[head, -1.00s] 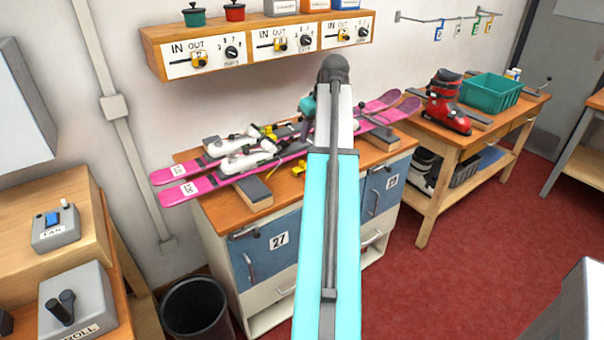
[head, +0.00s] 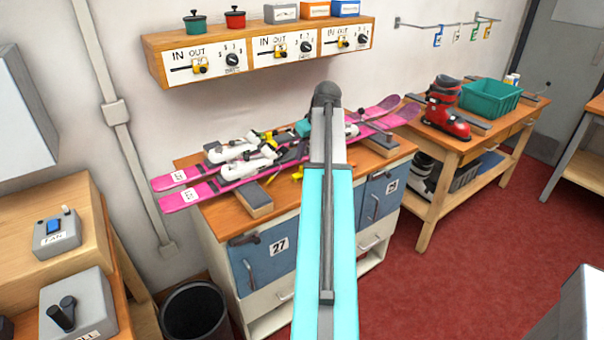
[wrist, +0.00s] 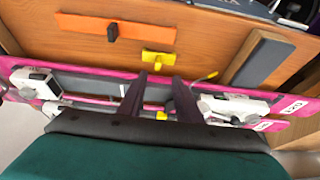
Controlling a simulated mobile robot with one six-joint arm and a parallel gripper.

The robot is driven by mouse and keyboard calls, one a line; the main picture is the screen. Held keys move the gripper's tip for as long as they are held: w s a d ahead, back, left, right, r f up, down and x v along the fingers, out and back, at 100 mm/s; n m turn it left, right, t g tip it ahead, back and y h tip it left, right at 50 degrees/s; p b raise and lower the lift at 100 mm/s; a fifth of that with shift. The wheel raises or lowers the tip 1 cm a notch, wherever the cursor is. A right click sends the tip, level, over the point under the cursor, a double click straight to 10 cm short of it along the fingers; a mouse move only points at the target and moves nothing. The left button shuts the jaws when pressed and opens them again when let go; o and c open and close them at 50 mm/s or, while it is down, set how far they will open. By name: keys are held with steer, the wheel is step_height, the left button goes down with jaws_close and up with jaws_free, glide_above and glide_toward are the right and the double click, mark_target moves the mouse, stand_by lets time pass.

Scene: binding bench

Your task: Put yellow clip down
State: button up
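A yellow clip (wrist: 157,60) lies on the wooden bench top, between an orange bar-like tool and the pink skis in the wrist view. In the head view a yellow piece (head: 297,173), likely the same clip, shows at the near side of the skis, left of my arm. My gripper (wrist: 162,80) has its two dark fingers apart with a gap between them. The fingertips are just short of the clip in the picture; contact cannot be told. More yellow (wrist: 161,115) shows between the fingers, by the skis.
Pink skis (head: 180,198) with white bindings lie across the bench on dark-topped blocks (head: 254,197). The orange tool (wrist: 115,27) lies near the clip. A shelf with dials (head: 265,52) hangs above. A red boot (head: 445,115) and green crate (head: 490,95) stand right.

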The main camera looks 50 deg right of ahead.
mark_target(302, 167)
steer(key=shift+x, duration=1.3)
steer(key=shift+s+p+x, duration=0.15)
steer(key=shift+p+x, duration=0.3)
steer(key=shift+x, duration=0.85)
steer(key=shift+s+p+x, duration=0.1)
steer(key=shift+p+x, duration=0.3)
steer(key=shift+x, duration=0.9)
steer(key=shift+d, duration=0.2)
steer(key=shift+c, duration=0.2)
jaws_close()
